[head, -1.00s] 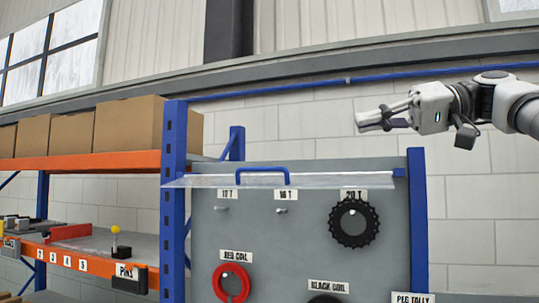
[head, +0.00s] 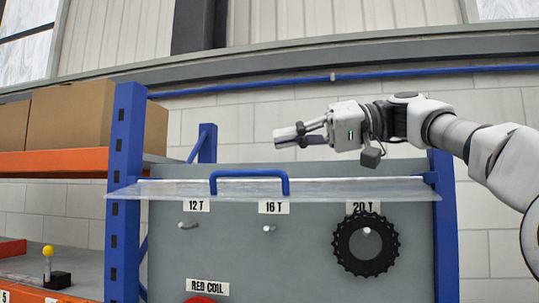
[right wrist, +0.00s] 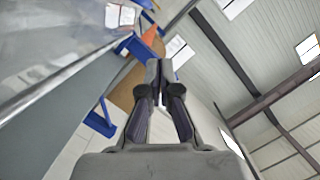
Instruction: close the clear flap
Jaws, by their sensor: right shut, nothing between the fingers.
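The clear flap (head: 350,190) sticks out roughly level from the top of the grey peg board (head: 300,265), so it stands raised over the pegs. Its blue handle (head: 250,174) sits at its front edge, left of centre. My right gripper (head: 279,137) is shut and empty, above the flap and a little right of the handle, apart from both in the head view. In the right wrist view the shut fingers (right wrist: 158,72) point up the picture, with clear sheet at the left. My left gripper is out of view.
Below the flap are pegs labelled 12 T, 16 T and 20 T; a black gear (head: 365,245) hangs on the 20 T peg. A blue upright (head: 125,190) and a shelf with cardboard boxes (head: 72,125) stand at the left.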

